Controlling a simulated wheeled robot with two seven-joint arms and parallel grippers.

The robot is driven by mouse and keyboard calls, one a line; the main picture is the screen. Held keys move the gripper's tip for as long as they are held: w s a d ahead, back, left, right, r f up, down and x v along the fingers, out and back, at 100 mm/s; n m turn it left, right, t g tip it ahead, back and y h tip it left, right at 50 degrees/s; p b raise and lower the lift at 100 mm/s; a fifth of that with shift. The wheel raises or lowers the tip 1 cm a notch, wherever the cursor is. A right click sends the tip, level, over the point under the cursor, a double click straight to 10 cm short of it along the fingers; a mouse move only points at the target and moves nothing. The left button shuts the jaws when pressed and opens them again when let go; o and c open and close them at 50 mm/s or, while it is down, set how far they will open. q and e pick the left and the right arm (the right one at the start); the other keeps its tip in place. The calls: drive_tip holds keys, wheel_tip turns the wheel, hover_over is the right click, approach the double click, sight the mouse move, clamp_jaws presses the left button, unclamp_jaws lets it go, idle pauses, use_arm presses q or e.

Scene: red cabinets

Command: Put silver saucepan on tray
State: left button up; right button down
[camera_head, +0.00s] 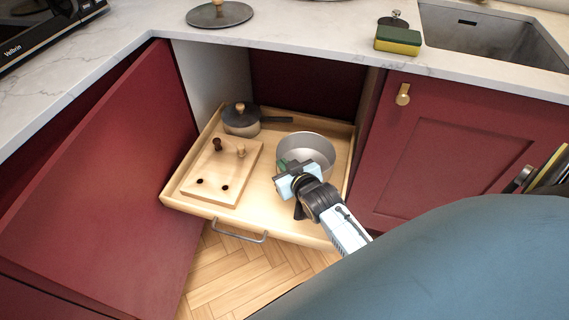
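A round, open silver saucepan (309,147) is at the right side of a pulled-out wooden tray-like drawer (285,228) in the corner cabinet. My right gripper (284,180) is at the near-left rim of the saucepan, and its arm comes in from the lower right. The gripper covers part of the pan's near side. I cannot tell whether its fingers are closed on the rim or whether they touch it. No handle of this pan shows. My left gripper is not in view.
A pot with a dark lid (240,116) and a wooden board with pegs (226,172) share the drawer. An open red door (110,190) stands at left. The counter (310,28) holds a round lid (219,14) and a sponge (398,40), with a sink (495,40) at right.

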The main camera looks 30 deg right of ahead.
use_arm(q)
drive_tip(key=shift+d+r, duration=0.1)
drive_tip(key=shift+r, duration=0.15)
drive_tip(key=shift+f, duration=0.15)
use_arm(e)
drive_tip(key=shift+f, duration=0.45)
idle(0.4)
